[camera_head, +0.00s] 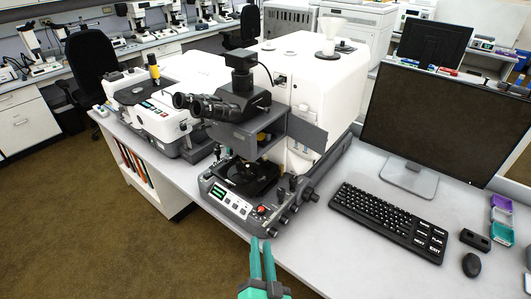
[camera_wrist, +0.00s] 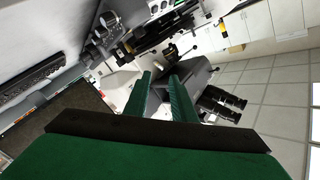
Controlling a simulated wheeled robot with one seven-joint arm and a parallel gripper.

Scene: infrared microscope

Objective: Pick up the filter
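I cannot single out the filter with certainty in either view. The infrared microscope (camera_head: 250,130) stands on the bench in the middle of the head view, with a dark stage (camera_head: 246,178) under its objectives. My gripper (camera_head: 261,242) is at the bottom of the head view, in front of the bench edge and below the microscope's control panel. Its two green fingers are apart, with an empty gap between them. The wrist view shows the same open fingers (camera_wrist: 160,75), with the microscope tilted beyond them.
A keyboard (camera_head: 390,217), a monitor (camera_head: 440,115), a mouse (camera_head: 471,265) and small purple and teal boxes (camera_head: 501,215) are on the right of the bench. A white instrument (camera_head: 170,105) stands to the left. A white funnel (camera_head: 331,35) tops the microscope's housing.

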